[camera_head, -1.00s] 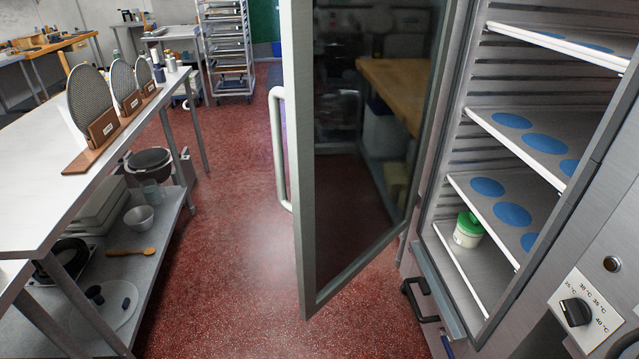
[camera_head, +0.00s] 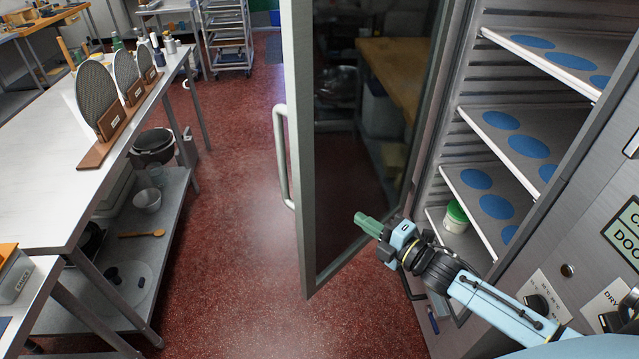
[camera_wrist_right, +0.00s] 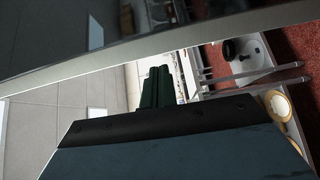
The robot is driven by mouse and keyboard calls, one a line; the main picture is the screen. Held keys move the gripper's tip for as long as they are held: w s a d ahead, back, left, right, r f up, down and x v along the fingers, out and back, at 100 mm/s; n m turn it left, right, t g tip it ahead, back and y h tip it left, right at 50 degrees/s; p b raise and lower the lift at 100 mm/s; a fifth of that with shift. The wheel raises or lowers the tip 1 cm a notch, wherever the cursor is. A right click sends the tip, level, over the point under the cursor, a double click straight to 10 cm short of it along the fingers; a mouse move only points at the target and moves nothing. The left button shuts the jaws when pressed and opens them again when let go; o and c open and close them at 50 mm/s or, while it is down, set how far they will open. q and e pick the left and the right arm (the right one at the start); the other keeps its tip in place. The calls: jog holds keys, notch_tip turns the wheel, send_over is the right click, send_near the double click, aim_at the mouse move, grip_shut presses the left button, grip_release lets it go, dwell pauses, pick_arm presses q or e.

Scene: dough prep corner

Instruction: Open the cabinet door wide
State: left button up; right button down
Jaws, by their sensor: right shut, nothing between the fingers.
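The cabinet door (camera_head: 301,150) stands open, swung out from the cabinet, with a grey frame, dark glass and a pale bar handle (camera_head: 282,158) on its far side edge. The cabinet's inside shows on the right, with shelves (camera_head: 515,140). My right gripper (camera_head: 362,222), green-tipped, is shut and empty in front of the lower part of the door's glass, on its inner side. Whether it touches the door I cannot tell. In the right wrist view the shut fingers (camera_wrist_right: 156,88) are below the door's frame edge (camera_wrist_right: 150,50). My left gripper is not in view.
A steel table (camera_head: 60,170) with a lower shelf stands on the left. A white jar with a green lid (camera_head: 456,216) sits on the cabinet's lowest visible shelf. A control panel (camera_head: 545,300) is at lower right. Red floor between table and door is clear.

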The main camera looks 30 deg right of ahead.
aim_at(310, 185)
jog(key=b+x, duration=0.2)
jog(key=x, duration=0.2)
jog(key=b+x, duration=0.2)
jog(key=x, duration=0.3)
jog(key=b+x, duration=0.2)
jog(key=x, duration=0.2)
jog(key=shift+w+a+r, duration=0.25)
jog(key=shift+r, duration=0.15)
jog(key=shift+w+a+r, duration=0.1)
jog(key=shift+w, duration=0.15)
jog(key=shift+w, duration=0.1)
